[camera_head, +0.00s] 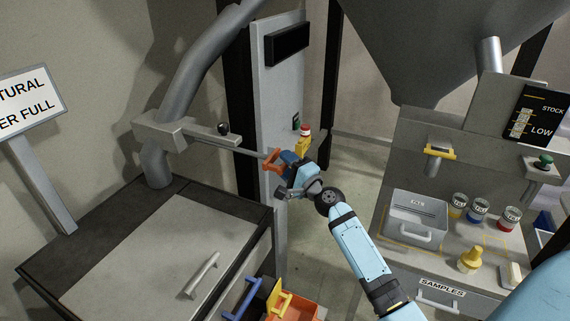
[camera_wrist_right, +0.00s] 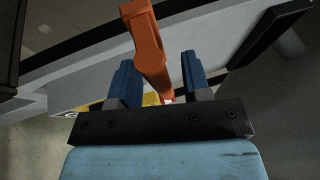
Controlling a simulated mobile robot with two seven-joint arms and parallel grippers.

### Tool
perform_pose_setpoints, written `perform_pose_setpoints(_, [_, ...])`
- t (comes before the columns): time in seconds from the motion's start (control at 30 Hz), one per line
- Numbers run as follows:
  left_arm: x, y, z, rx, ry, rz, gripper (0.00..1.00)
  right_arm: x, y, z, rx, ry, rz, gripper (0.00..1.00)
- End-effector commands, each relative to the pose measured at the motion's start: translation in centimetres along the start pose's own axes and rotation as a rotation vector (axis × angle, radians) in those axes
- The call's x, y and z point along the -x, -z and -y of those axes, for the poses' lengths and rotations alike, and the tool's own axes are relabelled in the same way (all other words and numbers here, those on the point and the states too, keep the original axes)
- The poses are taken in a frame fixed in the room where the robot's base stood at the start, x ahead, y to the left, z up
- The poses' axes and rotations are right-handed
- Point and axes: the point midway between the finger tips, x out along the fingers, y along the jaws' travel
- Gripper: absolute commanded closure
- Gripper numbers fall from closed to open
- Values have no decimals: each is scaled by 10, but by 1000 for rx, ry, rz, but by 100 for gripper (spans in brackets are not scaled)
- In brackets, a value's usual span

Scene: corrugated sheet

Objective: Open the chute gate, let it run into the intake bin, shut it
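The grey chute pipe (camera_head: 190,85) comes down at the left and meets the dark-rimmed intake bin (camera_head: 50,262), whose top has a grey lid panel. A gate assembly (camera_head: 185,130) with a black knob clamps the pipe. Its thin rod runs right to an orange handle (camera_head: 271,160). My right gripper (camera_head: 287,161) is at this handle. In the right wrist view the orange handle (camera_wrist_right: 151,50) stands between the two blue fingers (camera_wrist_right: 159,82), with gaps visible on both sides, so the gripper looks open around it. My left gripper is not in view.
A grey door-like panel (camera_head: 278,90) stands behind the handle. Orange and yellow bins (camera_head: 300,305) sit below. At right are a hopper (camera_head: 440,45), a counter with a grey tray (camera_head: 417,215) and several small jars. A sign (camera_head: 28,100) stands left.

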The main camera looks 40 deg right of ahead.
Motion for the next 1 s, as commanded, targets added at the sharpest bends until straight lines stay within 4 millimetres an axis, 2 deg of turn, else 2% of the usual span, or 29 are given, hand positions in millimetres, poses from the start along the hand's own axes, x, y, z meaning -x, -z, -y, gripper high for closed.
perform_pose_setpoints(0.23, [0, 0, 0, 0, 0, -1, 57, 0, 0, 0, 0, 0, 0, 56])
perform_pose_setpoints(0.37, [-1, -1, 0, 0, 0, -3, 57, 8, 0, -1, 0, 0, 0, 56])
perform_pose_setpoints(0.47, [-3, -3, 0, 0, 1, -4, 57, 23, 0, -2, 1, -1, 0, 56])
perform_pose_setpoints(0.8, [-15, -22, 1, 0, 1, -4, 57, 100, 0, -5, 2, -2, 0, 56])
perform_pose_setpoints(1.0, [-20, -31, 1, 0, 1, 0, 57, 129, 0, -2, 1, -1, 0, 56])
